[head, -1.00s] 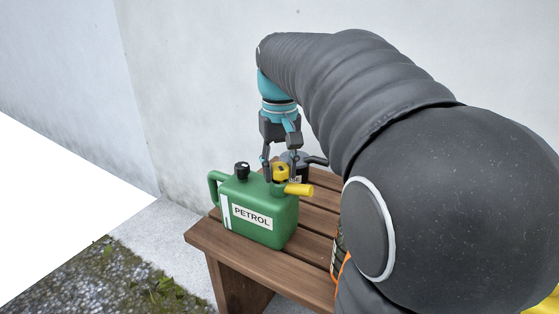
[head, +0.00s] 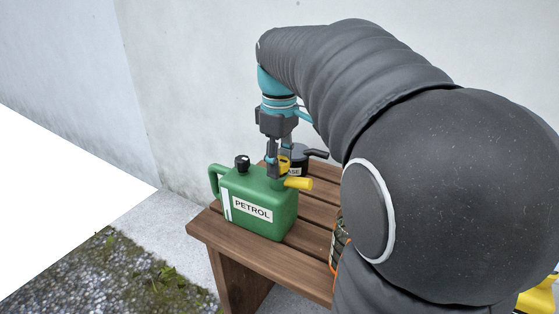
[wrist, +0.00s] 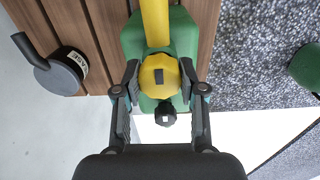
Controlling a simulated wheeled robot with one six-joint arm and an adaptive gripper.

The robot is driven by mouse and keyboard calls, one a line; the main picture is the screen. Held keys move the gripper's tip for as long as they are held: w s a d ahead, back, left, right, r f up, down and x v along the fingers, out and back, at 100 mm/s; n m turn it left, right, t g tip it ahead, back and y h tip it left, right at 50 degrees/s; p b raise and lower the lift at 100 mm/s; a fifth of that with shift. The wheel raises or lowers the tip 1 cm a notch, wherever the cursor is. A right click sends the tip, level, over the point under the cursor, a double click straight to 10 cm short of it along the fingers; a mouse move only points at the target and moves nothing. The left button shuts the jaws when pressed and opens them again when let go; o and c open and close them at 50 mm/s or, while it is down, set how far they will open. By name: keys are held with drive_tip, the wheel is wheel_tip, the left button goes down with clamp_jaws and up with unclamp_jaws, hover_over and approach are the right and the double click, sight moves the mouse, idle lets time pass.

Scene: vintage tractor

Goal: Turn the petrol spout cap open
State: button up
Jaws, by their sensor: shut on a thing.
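The green petrol can (head: 262,199) with a white PETROL label stands upright on the wooden bench. Its yellow spout (head: 299,183) points right in the head view and up in the wrist view (wrist: 155,22). The round yellow spout cap (wrist: 159,76) has a dark mark on top and sits at the spout's base. My gripper (wrist: 160,88) points down with a finger on each side of the yellow cap, shut on it. In the head view my gripper (head: 278,168) partly hides the cap. A black cap (wrist: 166,114) sits on the can beyond the yellow one.
A dark grease pot (head: 299,161) with a handle stands on the bench (head: 313,206) behind the can, and shows at the left in the wrist view (wrist: 62,71). A pale wall (head: 205,80) rises behind. Part of a green object (wrist: 306,66) shows at the wrist view's right edge.

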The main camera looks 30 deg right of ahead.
idle(0.3)
drive_tip(key=o, duration=1.2)
drive_tip(key=shift+a, duration=0.1)
drive_tip(key=shift+c, duration=0.2)
wheel_tip(320, 180, up, 12)
